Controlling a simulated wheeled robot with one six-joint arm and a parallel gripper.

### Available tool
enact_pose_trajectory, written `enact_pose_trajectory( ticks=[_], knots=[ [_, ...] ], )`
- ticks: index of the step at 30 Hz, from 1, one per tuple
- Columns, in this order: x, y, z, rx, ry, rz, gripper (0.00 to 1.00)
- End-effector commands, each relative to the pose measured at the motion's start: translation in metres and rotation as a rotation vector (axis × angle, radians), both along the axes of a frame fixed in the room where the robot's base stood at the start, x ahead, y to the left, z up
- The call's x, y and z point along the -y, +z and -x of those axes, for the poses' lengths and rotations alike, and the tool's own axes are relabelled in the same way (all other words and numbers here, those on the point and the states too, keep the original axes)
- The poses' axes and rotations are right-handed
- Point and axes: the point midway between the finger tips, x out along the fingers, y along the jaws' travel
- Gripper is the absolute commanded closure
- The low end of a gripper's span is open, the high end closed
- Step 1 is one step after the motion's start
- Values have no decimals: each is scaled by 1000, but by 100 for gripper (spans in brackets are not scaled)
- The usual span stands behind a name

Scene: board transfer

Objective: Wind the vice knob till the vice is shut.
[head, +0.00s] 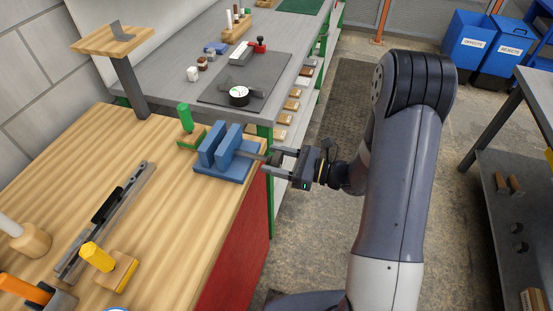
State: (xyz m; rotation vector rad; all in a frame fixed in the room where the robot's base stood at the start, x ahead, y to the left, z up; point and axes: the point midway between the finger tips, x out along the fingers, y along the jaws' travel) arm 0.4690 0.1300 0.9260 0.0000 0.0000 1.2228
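The blue vice (222,169) stands near the right edge of the wooden bench. Its two upright jaws are apart, with a narrow gap between them. A grey screw runs from the right jaw towards my gripper (271,160). The dark vice knob (276,157) is at the end of the screw, between my two fingers. One finger is on its far side and one on its near side. Whether the fingers press on the knob is too small to tell. My arm reaches in from the right, with the gripper pointing left.
A green-handled piece (186,117) stands close behind the vice. A long metal rail (75,254) and a yellow-handled block (98,257) lie on the wooden bench (165,230). A grey table (165,85) with a dark mat stands beyond. Bare floor lies right of the bench.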

Motion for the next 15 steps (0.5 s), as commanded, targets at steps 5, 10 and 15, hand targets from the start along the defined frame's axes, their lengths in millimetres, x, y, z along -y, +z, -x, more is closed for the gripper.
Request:
enact_pose_trajectory(
  ticks=[5,10,15],
  knots=[
    [0,0,0,0,-1,0,62],
    [0,0,0,-2,-1,-1,68],
    [0,1,0,-24,-1,-9,68]
  ],
)
